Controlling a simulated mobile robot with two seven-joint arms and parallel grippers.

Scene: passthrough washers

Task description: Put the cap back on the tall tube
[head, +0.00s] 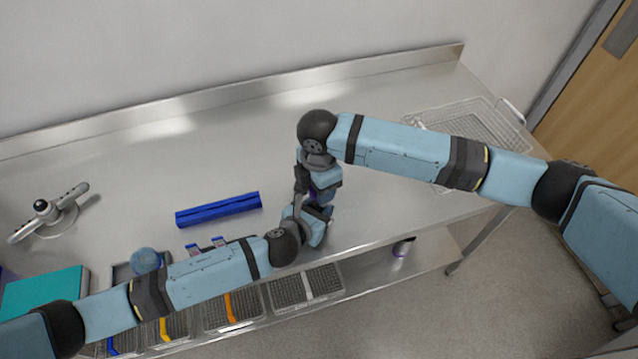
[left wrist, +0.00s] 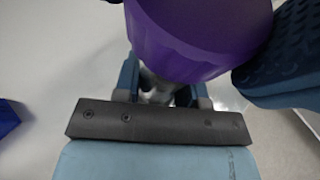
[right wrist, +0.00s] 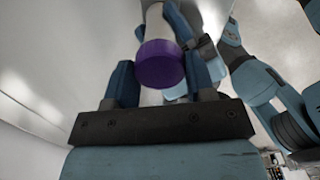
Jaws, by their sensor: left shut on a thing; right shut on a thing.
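A purple cap (right wrist: 160,63) sits between the fingers of my right gripper (head: 315,186), which is shut on it. The white tall tube (right wrist: 155,20) extends beyond the cap in the right wrist view, in line with it. My left gripper (head: 319,212) is shut on the tube, though the grip is mostly hidden. In the left wrist view the cap (left wrist: 200,35) is large and close, covering the tube, with a textured finger of my right gripper beside it. The cap and tube end look together, but I cannot tell whether the cap is seated.
A blue bar-shaped rack (head: 218,209) lies on the steel table (head: 200,165). A wire basket (head: 470,130) is at the right, and a small centrifuge-like rotor (head: 48,215) at the left. Several baskets and a purple-marked container (head: 403,246) are on the lower shelf.

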